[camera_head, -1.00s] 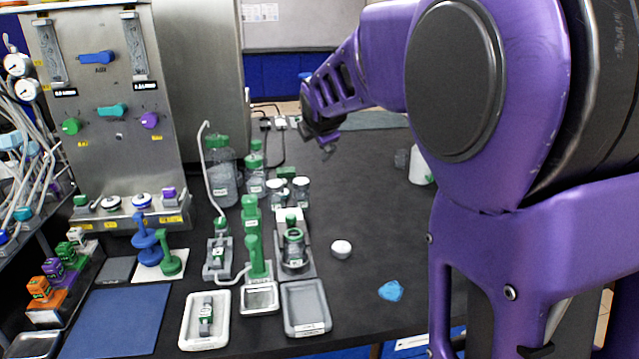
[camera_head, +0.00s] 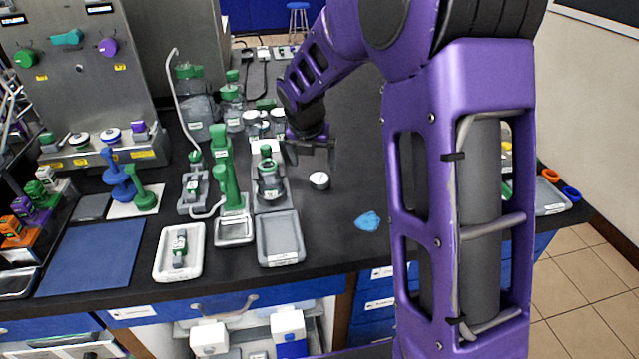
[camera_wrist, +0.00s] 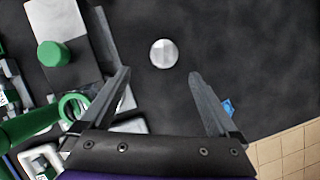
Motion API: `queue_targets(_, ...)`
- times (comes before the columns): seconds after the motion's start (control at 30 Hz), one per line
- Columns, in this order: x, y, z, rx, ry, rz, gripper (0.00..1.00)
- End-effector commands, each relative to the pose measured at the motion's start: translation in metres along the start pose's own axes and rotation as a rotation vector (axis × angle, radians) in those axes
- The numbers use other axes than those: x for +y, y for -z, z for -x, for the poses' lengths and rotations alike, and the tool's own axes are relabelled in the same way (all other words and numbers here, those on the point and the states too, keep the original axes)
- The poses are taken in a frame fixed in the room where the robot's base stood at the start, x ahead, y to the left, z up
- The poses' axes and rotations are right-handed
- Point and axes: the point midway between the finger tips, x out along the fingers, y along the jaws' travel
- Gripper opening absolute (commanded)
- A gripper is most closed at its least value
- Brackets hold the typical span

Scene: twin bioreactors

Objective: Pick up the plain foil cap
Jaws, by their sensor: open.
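The plain foil cap (camera_head: 319,180) is a small round silvery-white disc lying on the dark bench top, right of the green-fitted equipment. In the wrist view the cap (camera_wrist: 164,53) lies just beyond my fingertips, roughly midway between them. My gripper (camera_head: 310,158) hangs over the bench, above and a little left of the cap in the head view. In the wrist view my gripper (camera_wrist: 160,74) has its two fingers spread wide with nothing between them. The cap is fully visible and apart from the fingers.
A grey holder with a green-banded jar (camera_head: 269,182) stands left of the cap. A green stand (camera_head: 230,185) is beside it. A blue crumpled piece (camera_head: 368,221) lies nearer the front edge. A grey tray (camera_head: 281,240) and a white tray (camera_head: 163,262) sit at the front. Bench around the cap is clear.

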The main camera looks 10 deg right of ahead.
Motion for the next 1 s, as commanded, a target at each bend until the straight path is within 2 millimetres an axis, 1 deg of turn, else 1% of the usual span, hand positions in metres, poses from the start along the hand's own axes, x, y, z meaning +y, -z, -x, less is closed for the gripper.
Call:
queue_targets(0.03, 0.000, 0.001, -0.010, 0.001, 0.000, 0.001, 0.95)
queue_targets(0.1, 0.000, 0.000, -0.019, 0.000, 0.001, 0.000, 0.95)
queue_targets(0.37, -0.001, 0.000, -0.033, 0.000, 0.000, 0.000, 0.95)
queue_targets(0.57, -0.007, 0.001, -0.061, 0.002, 0.001, 0.000, 0.95)
queue_targets(0.67, -0.006, 0.000, -0.074, 0.000, 0.000, 0.000, 0.95)
queue_targets(0.73, -0.006, 0.000, -0.078, -0.001, -0.001, 0.000, 0.95)
queue_targets(0.93, -0.006, -0.001, -0.077, -0.002, -0.001, -0.001, 0.95)
queue_targets(1.0, -0.006, -0.001, -0.077, -0.002, -0.001, -0.001, 0.82)
